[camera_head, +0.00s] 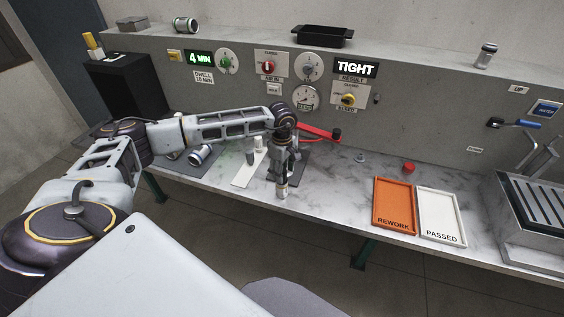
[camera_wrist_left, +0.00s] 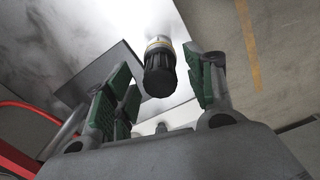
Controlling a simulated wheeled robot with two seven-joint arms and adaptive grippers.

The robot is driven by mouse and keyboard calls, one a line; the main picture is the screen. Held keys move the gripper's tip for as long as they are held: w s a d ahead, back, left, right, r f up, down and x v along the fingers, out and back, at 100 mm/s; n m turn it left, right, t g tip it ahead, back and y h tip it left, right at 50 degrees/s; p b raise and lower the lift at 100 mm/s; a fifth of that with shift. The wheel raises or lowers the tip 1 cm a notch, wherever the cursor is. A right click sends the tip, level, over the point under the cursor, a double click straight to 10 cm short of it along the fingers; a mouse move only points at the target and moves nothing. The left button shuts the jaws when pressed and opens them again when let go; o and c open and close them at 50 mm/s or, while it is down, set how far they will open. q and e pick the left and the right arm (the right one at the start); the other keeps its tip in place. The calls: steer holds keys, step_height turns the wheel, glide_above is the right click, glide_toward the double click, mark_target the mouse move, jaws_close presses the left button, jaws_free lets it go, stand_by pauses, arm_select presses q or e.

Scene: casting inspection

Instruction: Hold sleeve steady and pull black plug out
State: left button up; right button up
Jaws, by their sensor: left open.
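In the left wrist view a black ribbed plug (camera_wrist_left: 159,80) sits at the end of a pale sleeve (camera_wrist_left: 160,45) with a yellowish band. My left gripper (camera_wrist_left: 165,78) is open, with its green-padded fingers on either side of the plug and visible gaps between. In the head view my left gripper (camera_head: 282,178) points down over the front of the bench, and a small pale cylindrical end (camera_head: 282,192) shows at its tips. Most of the sleeve is hidden there by the gripper. My right gripper is in neither view.
A silver cylinder (camera_head: 200,155) lies on a dark mat left of my gripper. A red lever (camera_head: 318,131) is behind it. The orange REWORK tray (camera_head: 394,233) and white PASSED tray (camera_head: 441,239) lie to the right, beside a slotted metal box (camera_head: 545,205).

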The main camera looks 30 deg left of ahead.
arm_select(q)
steer(key=shift+f, duration=1.15)
steer(key=shift+c, duration=0.2)
